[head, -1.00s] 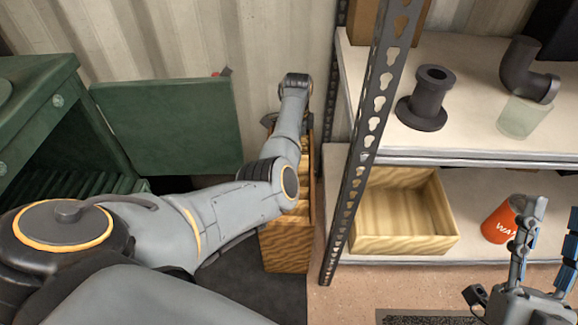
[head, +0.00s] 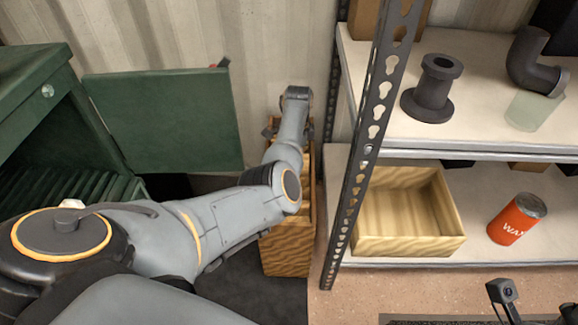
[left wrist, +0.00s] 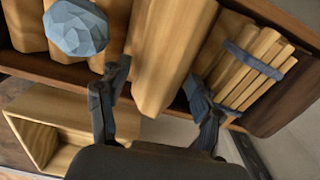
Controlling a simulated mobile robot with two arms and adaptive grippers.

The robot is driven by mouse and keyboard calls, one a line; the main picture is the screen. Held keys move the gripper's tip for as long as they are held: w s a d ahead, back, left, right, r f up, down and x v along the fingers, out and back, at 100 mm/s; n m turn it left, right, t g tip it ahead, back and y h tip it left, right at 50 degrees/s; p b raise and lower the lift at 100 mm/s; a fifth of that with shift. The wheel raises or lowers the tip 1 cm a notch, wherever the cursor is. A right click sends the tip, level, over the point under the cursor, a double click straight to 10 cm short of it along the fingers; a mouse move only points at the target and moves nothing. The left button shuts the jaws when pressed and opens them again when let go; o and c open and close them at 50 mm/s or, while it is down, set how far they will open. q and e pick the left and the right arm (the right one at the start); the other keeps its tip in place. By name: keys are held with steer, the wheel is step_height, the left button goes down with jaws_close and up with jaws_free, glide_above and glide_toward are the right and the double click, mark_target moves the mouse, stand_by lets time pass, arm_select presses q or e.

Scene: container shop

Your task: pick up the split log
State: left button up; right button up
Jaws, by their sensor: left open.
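A pale split log (left wrist: 172,50), wedge-shaped with a lengthwise edge, lies between the fingers of my left gripper (left wrist: 157,74) in the left wrist view. The fingers are spread, one on each side of the log; I cannot tell whether they touch it. The log lies in a wooden crate, whose front (head: 288,248) shows in the head view below my left arm. My arm hides the log and most of the left gripper there. My right gripper (head: 505,292) is only partly in the head view, low at the right.
In the crate are a blue-grey faceted lump (left wrist: 75,26) and a strapped bundle of sticks (left wrist: 248,66). Right of the crate stands a shelf post (head: 365,150), with an open wooden box (head: 408,244) and a red can (head: 517,218) behind. A green cabinet door (head: 160,120) stands left.

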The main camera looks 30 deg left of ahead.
arm_select(q)
steer(key=shift+f, duration=0.75)
steer(key=shift+r, duration=0.1)
steer(key=c, duration=1.1)
steer(key=shift+r, duration=0.1)
